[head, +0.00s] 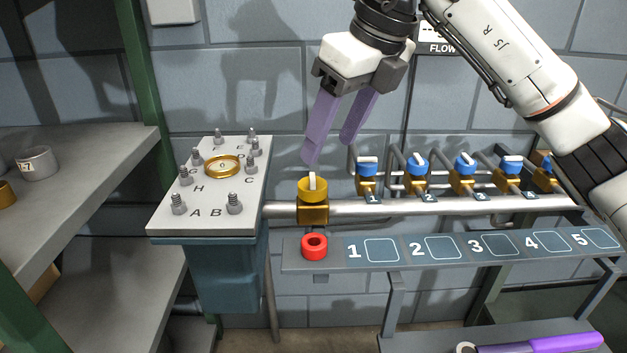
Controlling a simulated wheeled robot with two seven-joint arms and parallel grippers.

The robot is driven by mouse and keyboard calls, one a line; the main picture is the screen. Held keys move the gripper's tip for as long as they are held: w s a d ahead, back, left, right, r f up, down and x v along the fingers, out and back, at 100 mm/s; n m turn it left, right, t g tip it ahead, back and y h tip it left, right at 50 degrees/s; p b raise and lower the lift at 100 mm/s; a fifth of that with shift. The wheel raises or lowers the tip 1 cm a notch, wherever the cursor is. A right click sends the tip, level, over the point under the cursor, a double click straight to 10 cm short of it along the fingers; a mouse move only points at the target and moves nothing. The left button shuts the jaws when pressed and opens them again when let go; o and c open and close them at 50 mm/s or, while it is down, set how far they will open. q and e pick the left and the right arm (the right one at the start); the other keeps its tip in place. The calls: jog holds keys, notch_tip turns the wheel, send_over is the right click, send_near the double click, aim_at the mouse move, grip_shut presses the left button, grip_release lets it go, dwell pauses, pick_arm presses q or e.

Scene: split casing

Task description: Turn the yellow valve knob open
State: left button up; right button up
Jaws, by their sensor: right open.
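The yellow valve knob (312,188) sits on a brass valve body (313,212) at the left end of a horizontal pipe. It has a pale raised bar on top. My right gripper (331,152) comes in from above, with two purple fingers spread apart and nothing between them. Its left fingertip is just above the knob in the picture; I cannot tell whether it touches. The other finger ends up and to the right of the knob. My left gripper is not in the view.
Several blue-handled valves (418,165) stand along the pipe (440,207). Below is a shelf (330,263) with numbered squares and a red ring (314,247). A bolted pedestal (207,213) stands left. A purple-handled tool (540,344) lies lower right. Grey shelves (90,150) are far left.

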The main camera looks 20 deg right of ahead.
aim_at(315, 179)
jog(key=x, duration=0.8)
jog(key=shift+f+b, duration=0.15)
jog(key=shift+b, duration=0.15)
jog(key=shift+w+a+f, duration=0.1)
jog(key=shift+w+f, duration=0.05)
jog(key=shift+f, duration=0.1)
jog(key=c, duration=1)
jog(key=shift+c, duration=0.2)
